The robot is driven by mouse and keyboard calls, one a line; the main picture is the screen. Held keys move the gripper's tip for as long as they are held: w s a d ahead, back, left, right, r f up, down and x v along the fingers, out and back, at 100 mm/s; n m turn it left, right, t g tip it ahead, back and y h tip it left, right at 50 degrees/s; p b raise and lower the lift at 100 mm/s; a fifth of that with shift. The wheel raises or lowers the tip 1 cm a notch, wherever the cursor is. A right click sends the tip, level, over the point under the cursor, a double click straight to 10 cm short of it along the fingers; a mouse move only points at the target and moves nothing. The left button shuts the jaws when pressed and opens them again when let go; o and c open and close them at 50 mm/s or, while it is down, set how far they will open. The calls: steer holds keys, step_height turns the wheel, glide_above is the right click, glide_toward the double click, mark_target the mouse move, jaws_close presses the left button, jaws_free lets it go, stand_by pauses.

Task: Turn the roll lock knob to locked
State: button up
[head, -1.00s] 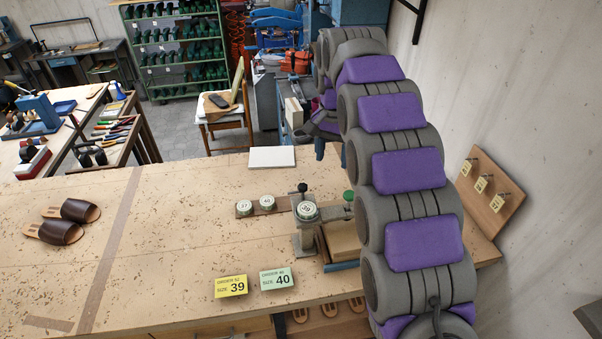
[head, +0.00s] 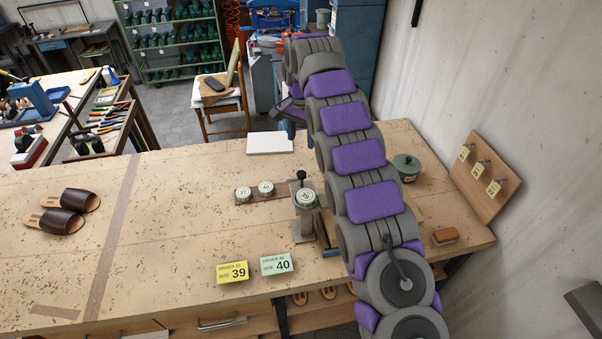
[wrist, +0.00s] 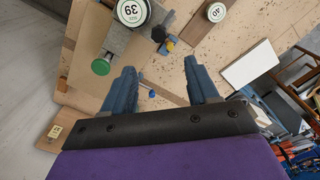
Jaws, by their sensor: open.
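The small press (head: 304,215) stands on the bench with a round size 39 die on top and a black ball lever beside it. In the wrist view its size 39 die (wrist: 131,12) is at the top edge. A green knob (wrist: 101,67) sticks out from the press on a rod. A small black knob (wrist: 158,33) and a blue part (wrist: 170,46) sit beside the die. I cannot tell which is the roll lock knob, or its setting. My gripper (wrist: 160,70) is open and empty, apart from the press. In the head view my arm hides the press's right side.
Size 37 and 40 dies rest on a wooden strip (head: 281,197) left of the press. A white slab (head: 270,143), green pot (head: 406,166) and brush (head: 445,236) are nearby.

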mark_target(301, 173)
step_height(301, 173, down, 14)
steer(key=shift+r+p, duration=0.15)
steer(key=shift+p, duration=0.3)
steer(key=shift+r, duration=0.1)
steer(key=c, duration=1)
